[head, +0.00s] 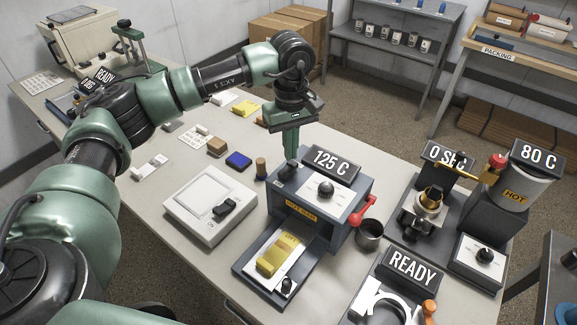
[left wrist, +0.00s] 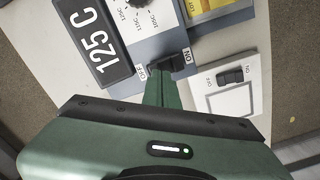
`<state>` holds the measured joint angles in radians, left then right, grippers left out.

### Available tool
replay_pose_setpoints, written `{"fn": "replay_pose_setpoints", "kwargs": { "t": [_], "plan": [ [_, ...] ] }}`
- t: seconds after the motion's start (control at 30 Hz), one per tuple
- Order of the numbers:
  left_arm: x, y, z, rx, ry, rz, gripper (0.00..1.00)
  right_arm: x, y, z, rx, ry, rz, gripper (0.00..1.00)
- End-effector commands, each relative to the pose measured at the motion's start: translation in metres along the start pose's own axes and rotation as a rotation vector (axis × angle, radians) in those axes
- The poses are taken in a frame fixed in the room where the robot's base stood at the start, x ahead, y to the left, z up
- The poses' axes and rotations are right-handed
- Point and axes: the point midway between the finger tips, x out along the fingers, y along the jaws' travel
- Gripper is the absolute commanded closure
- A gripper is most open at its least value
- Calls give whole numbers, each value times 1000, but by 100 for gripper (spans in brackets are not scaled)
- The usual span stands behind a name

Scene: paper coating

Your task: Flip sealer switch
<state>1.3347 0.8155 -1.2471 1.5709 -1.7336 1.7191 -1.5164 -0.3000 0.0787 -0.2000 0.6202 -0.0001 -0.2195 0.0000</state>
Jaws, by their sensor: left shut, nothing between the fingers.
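The sealer (head: 348,222) is a blue-grey box on the table with a 125 C display (head: 332,163), a black dial and a red side handle. Its black switch (left wrist: 169,66) sits between OFF and ON labels in the left wrist view. My left gripper (head: 290,156) points down at the sealer's back left edge, its green fingers shut and empty. In the left wrist view the fingertips (left wrist: 163,80) are right at the switch and partly cover it; I cannot tell whether they touch. My right gripper is not in view.
A white scale-like device (head: 194,208) with a black switch stands left of the sealer. Small blocks and pads lie on the table behind. A READY sign (head: 412,267) stands in front.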

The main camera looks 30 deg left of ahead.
Motion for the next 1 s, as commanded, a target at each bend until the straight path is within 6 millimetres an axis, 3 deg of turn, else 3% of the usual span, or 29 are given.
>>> {"fn": "replay_pose_setpoints", "kwargs": {
  "t": [1.0],
  "plan": [
    [14, 0, 0, 0, 0, 0, 100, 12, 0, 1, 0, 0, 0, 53]
  ]
}}
